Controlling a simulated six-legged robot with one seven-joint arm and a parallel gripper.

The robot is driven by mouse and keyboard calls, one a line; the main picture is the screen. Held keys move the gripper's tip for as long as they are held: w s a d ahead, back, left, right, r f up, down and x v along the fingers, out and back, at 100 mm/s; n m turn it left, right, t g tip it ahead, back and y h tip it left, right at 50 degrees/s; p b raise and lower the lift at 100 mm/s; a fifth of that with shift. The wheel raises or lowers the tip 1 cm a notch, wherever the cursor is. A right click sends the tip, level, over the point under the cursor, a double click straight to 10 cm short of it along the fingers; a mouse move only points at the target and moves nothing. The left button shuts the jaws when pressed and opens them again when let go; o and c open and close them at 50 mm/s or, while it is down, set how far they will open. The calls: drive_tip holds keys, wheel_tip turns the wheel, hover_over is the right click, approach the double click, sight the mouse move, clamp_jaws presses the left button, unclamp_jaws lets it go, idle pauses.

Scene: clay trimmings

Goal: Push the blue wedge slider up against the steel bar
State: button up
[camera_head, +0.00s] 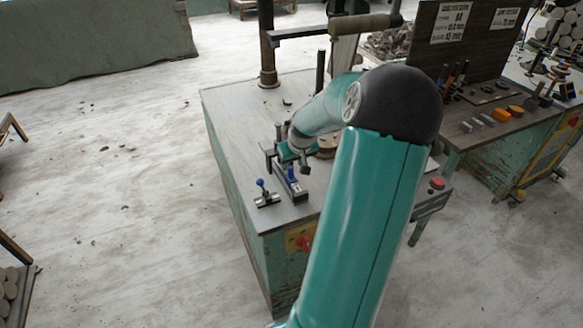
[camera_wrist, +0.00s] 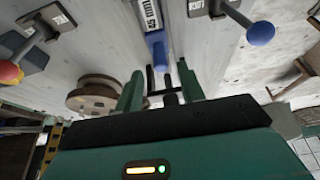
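My gripper (camera_head: 303,163) is low over the bench top, pointing down beside a small fixture with blue parts. In the wrist view my gripper's two teal fingers (camera_wrist: 160,72) stand apart. A blue piece (camera_wrist: 157,46), likely the wedge slider, lies just beyond the fingertips, in line with the gap; I cannot tell if they touch. In the head view it shows as a blue piece (camera_head: 291,171) on a dark grey fixture. A dark bracket-like piece (camera_wrist: 151,79) shows between the fingers. I cannot make out for certain which part is the steel bar.
A blue-knobbed lever (camera_head: 262,186) stands at the bench's front left; its blue knob (camera_wrist: 260,33) is right in the wrist view. A red-knobbed lever (camera_wrist: 12,72) and a round wooden disc (camera_wrist: 97,92) lie left there. The bench top (camera_head: 235,115) is clear at left.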

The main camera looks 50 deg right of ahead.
drive_tip(key=v, duration=0.9)
drive_tip(key=shift+r, duration=0.3)
